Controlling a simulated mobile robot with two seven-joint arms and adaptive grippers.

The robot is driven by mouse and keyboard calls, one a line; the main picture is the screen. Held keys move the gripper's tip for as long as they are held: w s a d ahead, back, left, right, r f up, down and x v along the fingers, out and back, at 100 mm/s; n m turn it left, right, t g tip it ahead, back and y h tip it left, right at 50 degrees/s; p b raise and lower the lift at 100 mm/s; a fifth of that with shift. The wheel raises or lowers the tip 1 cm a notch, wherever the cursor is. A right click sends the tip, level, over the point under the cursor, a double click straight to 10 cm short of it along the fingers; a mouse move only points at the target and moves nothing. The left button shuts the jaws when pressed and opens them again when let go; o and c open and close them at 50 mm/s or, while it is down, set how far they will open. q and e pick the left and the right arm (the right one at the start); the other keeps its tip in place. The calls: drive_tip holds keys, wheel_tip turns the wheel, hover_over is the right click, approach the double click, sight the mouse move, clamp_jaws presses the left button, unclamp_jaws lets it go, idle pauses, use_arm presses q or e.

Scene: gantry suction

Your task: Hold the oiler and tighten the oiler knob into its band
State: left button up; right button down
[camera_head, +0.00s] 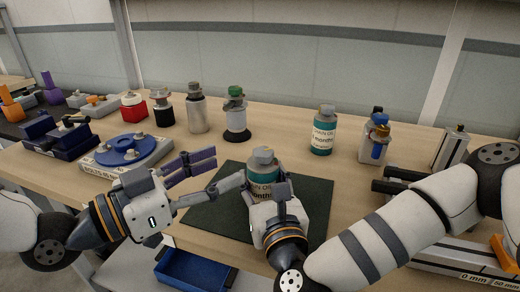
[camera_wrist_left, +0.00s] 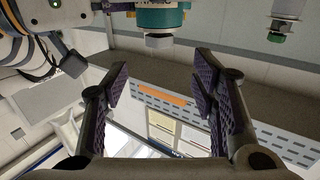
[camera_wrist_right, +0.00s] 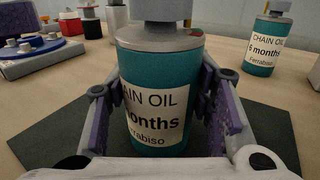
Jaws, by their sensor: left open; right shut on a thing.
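The oiler is a teal can with a grey top and a white label reading "CHAIN OIL ... months" (camera_wrist_right: 155,95). It stands upright on the dark mat (camera_head: 315,205). My right gripper (camera_wrist_right: 158,115) is shut on the oiler's sides; it also shows in the head view (camera_head: 275,200). The grey knob (camera_head: 263,155) sits on top of the oiler, and its upper part is cut off in the right wrist view. The band is too small to make out. My left gripper (camera_head: 222,172) is open and empty, left of the knob. The left wrist view shows the knob (camera_wrist_left: 159,42) beyond the open fingers.
A second teal oiler (camera_head: 323,138) stands behind to the right. Several bottles, including a grey one (camera_head: 197,115), line the back. A blue disc fixture (camera_head: 125,150) lies left. A blue bin (camera_head: 190,275) is below the table's front edge.

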sight(263, 150)
use_arm(q)
drive_tip(key=x, duration=1)
drive_tip(key=c, duration=1.2)
drive_tip(key=shift+g, duration=0.3)
